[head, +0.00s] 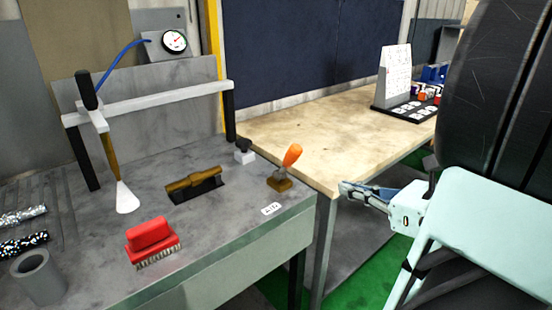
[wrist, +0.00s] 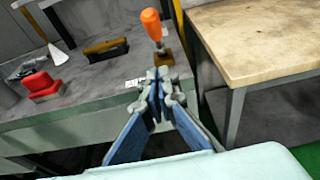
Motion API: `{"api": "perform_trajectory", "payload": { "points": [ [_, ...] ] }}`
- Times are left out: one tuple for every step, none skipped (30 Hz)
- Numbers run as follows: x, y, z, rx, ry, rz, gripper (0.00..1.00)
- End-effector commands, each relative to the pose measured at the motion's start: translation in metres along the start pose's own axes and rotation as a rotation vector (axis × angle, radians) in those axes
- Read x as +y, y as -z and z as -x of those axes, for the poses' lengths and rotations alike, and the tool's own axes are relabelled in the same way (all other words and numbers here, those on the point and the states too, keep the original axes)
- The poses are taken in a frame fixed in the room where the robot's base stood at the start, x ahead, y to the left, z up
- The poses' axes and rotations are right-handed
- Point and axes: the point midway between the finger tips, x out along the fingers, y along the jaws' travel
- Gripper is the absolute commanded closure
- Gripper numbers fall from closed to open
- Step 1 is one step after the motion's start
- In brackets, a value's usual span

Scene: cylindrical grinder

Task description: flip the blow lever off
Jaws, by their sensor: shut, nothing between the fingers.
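The blow lever (head: 291,156) has an orange handle on a small brown base (head: 279,184), near the right edge of the grey bench. In the head view its handle leans up to the right. A small white label (head: 271,209) lies in front of it. My gripper (head: 343,187) is shut and empty, right of the lever and apart from it, beside the wooden table's corner. In the wrist view the lever (wrist: 152,25) stands just beyond my fingertips (wrist: 157,75), and part of its base is close behind them.
On the grey bench (head: 215,227) are a red brush (head: 151,236), a brown-handled tool (head: 194,184), a small dark knob (head: 244,150) and a nozzle (head: 126,197) under a white rail. A wooden table (head: 330,125) stands to the right, with a gap between.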

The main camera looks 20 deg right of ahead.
Motion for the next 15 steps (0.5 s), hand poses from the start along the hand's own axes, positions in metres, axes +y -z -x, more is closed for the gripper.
{"api": "perform_trajectory", "payload": {
  "points": [
    [-0.001,0.0,0.001,-0.004,0.004,-0.005,1.0],
    [-0.001,-0.001,0.001,-0.005,0.005,-0.006,1.0],
    [-0.001,-0.001,0.001,-0.005,0.005,-0.007,1.0],
    [-0.001,-0.001,0.001,-0.005,0.005,-0.006,1.0],
    [-0.001,-0.001,0.001,-0.004,0.005,-0.006,1.0],
    [-0.001,-0.001,0.001,-0.004,0.004,-0.006,1.0],
    [-0.001,-0.001,0.001,-0.004,0.004,-0.005,1.0],
    [-0.001,-0.001,0.001,-0.003,0.004,-0.005,1.0],
    [-0.001,-0.001,0.0,-0.003,0.004,-0.005,1.0],
    [-0.001,-0.001,0.0,-0.003,0.003,-0.004,1.0],
    [-0.001,0.0,-0.001,-0.003,0.003,-0.004,1.0],
    [-0.001,0.0,-0.003,-0.003,0.002,-0.004,1.0],
    [0.0,0.0,-0.006,-0.003,0.001,-0.003,1.0],
    [0.0,0.0,-0.009,-0.002,0.0,-0.003,1.0],
    [0.0,0.001,-0.013,-0.002,0.0,-0.003,1.0]
  ]
}}
